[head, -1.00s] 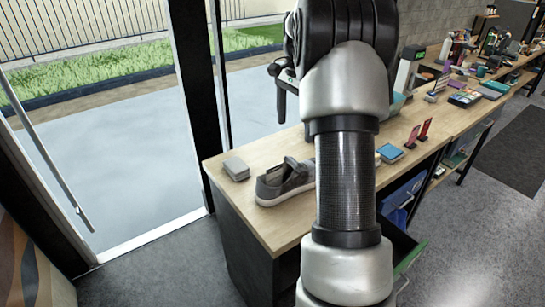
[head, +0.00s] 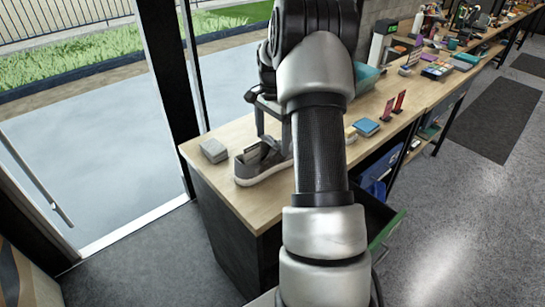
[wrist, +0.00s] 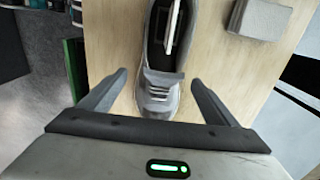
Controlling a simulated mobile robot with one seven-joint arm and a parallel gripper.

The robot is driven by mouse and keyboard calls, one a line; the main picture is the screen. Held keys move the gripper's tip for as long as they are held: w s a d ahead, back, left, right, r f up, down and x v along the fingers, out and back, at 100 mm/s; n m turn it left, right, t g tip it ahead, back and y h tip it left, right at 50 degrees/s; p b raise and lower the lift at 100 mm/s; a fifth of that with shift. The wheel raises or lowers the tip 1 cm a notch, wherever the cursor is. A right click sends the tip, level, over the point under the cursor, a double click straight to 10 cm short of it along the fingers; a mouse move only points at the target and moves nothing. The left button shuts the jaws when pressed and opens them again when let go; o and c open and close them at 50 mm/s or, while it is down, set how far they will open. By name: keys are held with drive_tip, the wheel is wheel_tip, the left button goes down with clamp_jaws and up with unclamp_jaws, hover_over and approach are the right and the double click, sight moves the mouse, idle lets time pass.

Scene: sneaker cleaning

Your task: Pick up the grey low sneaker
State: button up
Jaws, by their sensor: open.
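The grey low sneaker (head: 262,173) sits on the wooden counter near its left end, with a pale sole. My gripper (wrist: 160,78) is open, with one finger on each side of the sneaker's front part and wood showing between fingers and shoe. In the head view my gripper (head: 270,125) is over the sneaker, and my arm hides part of the shoe's right side.
A grey block-like stack (head: 213,150) lies left of the sneaker on the wooden counter (head: 235,205). A blue box (head: 366,127) and small red stands (head: 398,101) are to the right. A green-edged drawer (head: 387,231) stands open below. A glass door is at left.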

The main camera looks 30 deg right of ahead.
sight(272, 161)
drive_tip(key=f, duration=0.4)
drive_tip(key=shift+w+d+f, duration=0.1)
drive_tip(key=shift+d+f, duration=0.1)
drive_tip(key=c, duration=1.4)
drive_tip(key=shift+r, duration=0.15)
